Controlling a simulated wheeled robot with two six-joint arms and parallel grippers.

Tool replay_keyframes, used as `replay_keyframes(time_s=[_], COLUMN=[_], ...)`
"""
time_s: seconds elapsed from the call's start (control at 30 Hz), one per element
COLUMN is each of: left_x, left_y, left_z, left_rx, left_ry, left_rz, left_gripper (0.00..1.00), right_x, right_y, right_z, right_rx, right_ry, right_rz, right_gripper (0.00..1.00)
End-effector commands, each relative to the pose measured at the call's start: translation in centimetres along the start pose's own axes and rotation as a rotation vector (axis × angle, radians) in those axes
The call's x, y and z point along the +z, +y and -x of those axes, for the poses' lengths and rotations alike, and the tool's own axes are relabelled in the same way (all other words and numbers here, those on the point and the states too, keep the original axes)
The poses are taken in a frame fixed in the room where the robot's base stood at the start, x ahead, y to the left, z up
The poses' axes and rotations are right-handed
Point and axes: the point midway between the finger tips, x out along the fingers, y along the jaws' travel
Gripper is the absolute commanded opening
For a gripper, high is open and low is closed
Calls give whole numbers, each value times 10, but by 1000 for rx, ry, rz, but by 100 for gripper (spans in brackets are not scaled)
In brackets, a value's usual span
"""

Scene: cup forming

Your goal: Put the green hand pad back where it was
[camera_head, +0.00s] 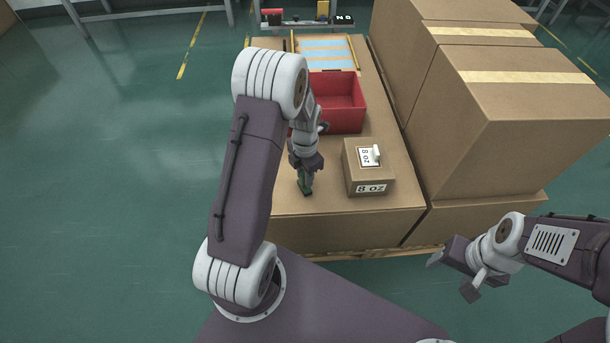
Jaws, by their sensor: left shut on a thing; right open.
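The green hand pad (304,187) is a small dark green piece near the front left part of the cardboard work surface (345,227). My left gripper (306,178) is shut on it from above. The pad is low, at or just above the surface; I cannot tell whether it touches. The fingers hide part of it. My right gripper (452,277) is open and empty, out in front of the surface at the lower right.
A small box marked 8 oz (369,176) stands right of my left gripper, with a small white item on top. Behind is a red bin (345,104), partly hidden by my arm. Large cartons (530,150) wall off the right side. Light blue panels (327,54) lie at the back.

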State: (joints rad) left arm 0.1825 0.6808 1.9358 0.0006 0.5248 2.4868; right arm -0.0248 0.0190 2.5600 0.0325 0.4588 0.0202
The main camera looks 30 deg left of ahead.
Motion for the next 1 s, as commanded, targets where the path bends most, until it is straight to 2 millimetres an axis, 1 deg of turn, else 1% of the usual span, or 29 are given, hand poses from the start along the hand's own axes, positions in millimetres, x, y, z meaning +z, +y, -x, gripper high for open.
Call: replay_keyframes(time_s=[0.03, 0.07, 0.1, 0.37, 0.43, 0.47, 0.53, 0.7, 0.8, 0.9, 1.0], left_x=[0, 0, 0, 0, 0, 0, 1, 1, 1, 1, 0], left_y=[0, 0, 0, 0, 0, 0, 0, 1, 1, 0, 0], left_z=[0, 0, 0, 0, 5, 9, 24, 71, 94, 111, 120], left_rx=[0, 0, 0, 0, 1, 1, 2, 4, 2, 2, 1], left_ry=[0, 0, 0, 0, -1, -2, -2, -5, -3, -2, -1], left_rz=[0, 0, 0, 0, 0, 0, 0, 0, 0, 0, 0], left_gripper=[37, 45, 50, 50, 50, 50, 50, 50, 50, 50, 50], right_x=[0, 0, 0, 0, 0, 0, -1, -3, -4, -5, -5], right_y=[0, 0, 0, 0, 0, 0, 0, -1, -1, -1, -1], right_z=[0, 0, 0, 0, 2, 4, 11, 30, 39, 44, 46], right_rx=[0, 0, 0, 0, 0, 0, 0, 0, 0, 0, 0], right_ry=[0, 0, 0, 0, 0, 0, 0, 0, 0, 0, 0], right_rz=[0, 0, 0, 0, 0, 0, 0, 0, 0, 0, 0], right_gripper=[64, 64, 64, 64, 64, 64, 64, 64, 64, 64, 64])
